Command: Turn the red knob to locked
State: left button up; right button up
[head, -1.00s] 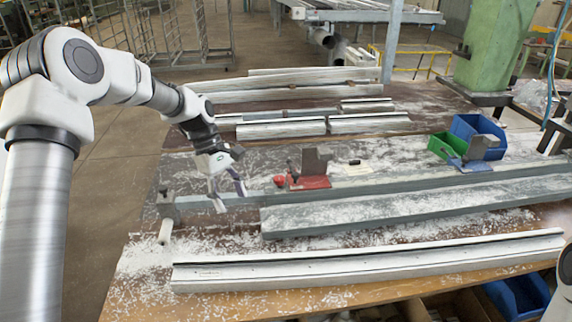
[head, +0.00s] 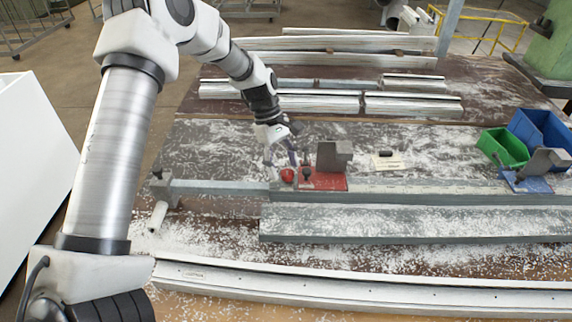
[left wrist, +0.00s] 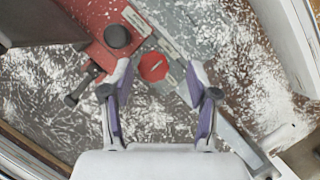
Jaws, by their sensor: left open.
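The red knob (head: 287,175) sits at the left end of the red clamp base (head: 325,183) on the grey profile. In the left wrist view the knob (left wrist: 153,67) is a red disc with a short pale slanted mark; I see no readable position label. My left gripper (head: 281,163) is at the knob, coming from above. In the left wrist view its two purple-grey fingers are open, one on each side of the knob, with gaps visible. The right gripper is not in view.
A grey upright block (head: 334,155) stands on the red base, close right of the gripper. A black round handle (left wrist: 118,37) is beside the knob. A green bin (head: 503,148), a blue bin (head: 541,132) and a blue clamp (head: 527,184) are at right. White shavings cover the bench.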

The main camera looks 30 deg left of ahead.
pick_arm(q)
jog(key=shift+w+d+f, duration=0.15)
jog(key=shift+w+f, duration=0.15)
jog(key=shift+f, duration=0.25)
jog(key=shift+w+d+f, duration=0.1)
jog(key=shift+w+f, duration=0.2)
jog(key=shift+f, duration=0.25)
jog(key=shift+s+r, duration=0.25)
jog(key=shift+s, duration=0.1)
jog(key=c, duration=1)
jog(key=shift+c, duration=0.7)
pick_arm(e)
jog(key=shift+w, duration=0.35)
